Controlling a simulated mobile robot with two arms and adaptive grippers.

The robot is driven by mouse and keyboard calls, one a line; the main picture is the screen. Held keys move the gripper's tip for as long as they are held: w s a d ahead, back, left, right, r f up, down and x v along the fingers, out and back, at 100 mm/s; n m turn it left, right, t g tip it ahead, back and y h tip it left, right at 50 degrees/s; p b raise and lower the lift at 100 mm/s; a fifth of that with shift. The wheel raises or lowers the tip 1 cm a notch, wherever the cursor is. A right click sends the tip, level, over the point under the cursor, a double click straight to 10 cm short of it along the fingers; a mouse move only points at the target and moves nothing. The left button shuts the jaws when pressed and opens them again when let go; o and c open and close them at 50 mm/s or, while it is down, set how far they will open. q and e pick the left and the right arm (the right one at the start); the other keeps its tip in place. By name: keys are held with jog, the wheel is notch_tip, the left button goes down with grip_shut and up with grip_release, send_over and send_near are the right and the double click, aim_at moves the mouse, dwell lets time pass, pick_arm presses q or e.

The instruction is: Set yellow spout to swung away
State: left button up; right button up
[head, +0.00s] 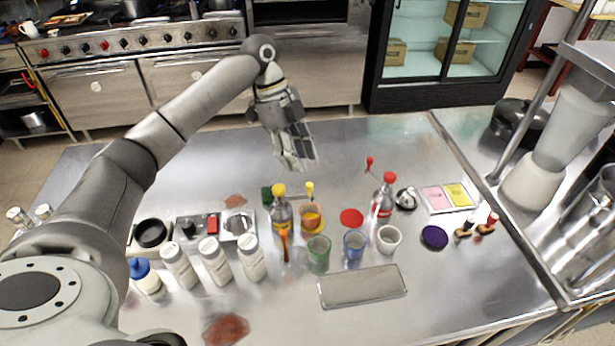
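A dark bottle with a yellow top (283,212) stands upright near the middle of the steel counter. From its top a thin arm reaches right to a yellow knob (309,187), which appears to be the yellow spout; it lies over or just behind an orange cup (312,218). At this size I cannot tell its exact angle. My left gripper (301,163) hangs above the counter, behind the yellow-topped bottle. It is apart from the bottle and spout, with its fingers spread and nothing between them. My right gripper is not in view.
A red-topped bottle (382,203) with a red knob (369,162) stands to the right. An orange-topped piece (284,236), green cup (318,254), blue cup (354,248) and white cup (389,238) crowd the front. White bottles (214,260) stand left. The counter's back is clear.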

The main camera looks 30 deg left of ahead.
aim_at(309, 184)
pick_arm(q)
jog(key=p+x, duration=0.1)
jog(key=x, duration=0.6)
grip_shut()
